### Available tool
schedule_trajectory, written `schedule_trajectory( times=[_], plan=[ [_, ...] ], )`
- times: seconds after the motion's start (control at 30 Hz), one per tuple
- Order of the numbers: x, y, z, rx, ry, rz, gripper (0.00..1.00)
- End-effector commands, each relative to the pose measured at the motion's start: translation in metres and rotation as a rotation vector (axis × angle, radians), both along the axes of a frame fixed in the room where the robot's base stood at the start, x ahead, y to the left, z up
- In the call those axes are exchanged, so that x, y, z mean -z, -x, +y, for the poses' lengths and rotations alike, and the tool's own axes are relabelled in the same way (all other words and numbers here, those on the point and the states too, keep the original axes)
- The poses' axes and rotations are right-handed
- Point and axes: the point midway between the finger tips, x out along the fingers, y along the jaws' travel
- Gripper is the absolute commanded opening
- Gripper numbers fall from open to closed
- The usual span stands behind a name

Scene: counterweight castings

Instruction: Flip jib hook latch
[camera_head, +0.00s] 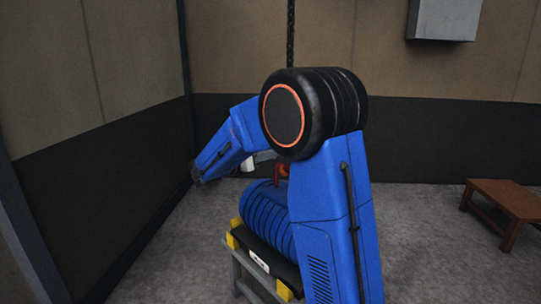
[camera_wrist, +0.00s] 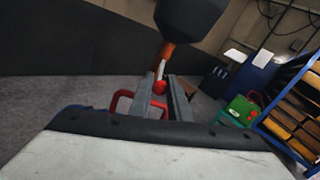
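In the wrist view a dark hook block (camera_wrist: 187,14) hangs at the top, with an orange hook shank (camera_wrist: 167,50) below it. A pale latch lever (camera_wrist: 161,69) ends in a red knob (camera_wrist: 159,87). My gripper (camera_wrist: 160,80) has its two grey fingers apart, with the knob showing in the gap between them; I cannot tell whether either finger touches it. The lower part of the hook is hidden by the fingers and knob. In the head view my arm hides the gripper, and a small red-orange part (camera_head: 282,170) shows above the casting.
A blue ribbed casting (camera_head: 266,214) lies on a stand with yellow corner blocks (camera_head: 284,291). A red loop (camera_wrist: 122,102) shows behind the fingers. A chain (camera_head: 291,35) hangs from above. A brown low table (camera_head: 505,200) stands right; a blue shelf rack (camera_wrist: 285,95) and green box (camera_wrist: 240,109) stand right.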

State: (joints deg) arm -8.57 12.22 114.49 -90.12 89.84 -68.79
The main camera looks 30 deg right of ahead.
Motion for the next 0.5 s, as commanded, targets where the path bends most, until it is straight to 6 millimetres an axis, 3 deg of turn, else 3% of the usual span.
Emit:
schedule_trajectory(
  times=[0.5],
  plan=[
    [-0.014, 0.001, 0.002, 0.0, -0.16, 0.026, 0.0]
  ],
)
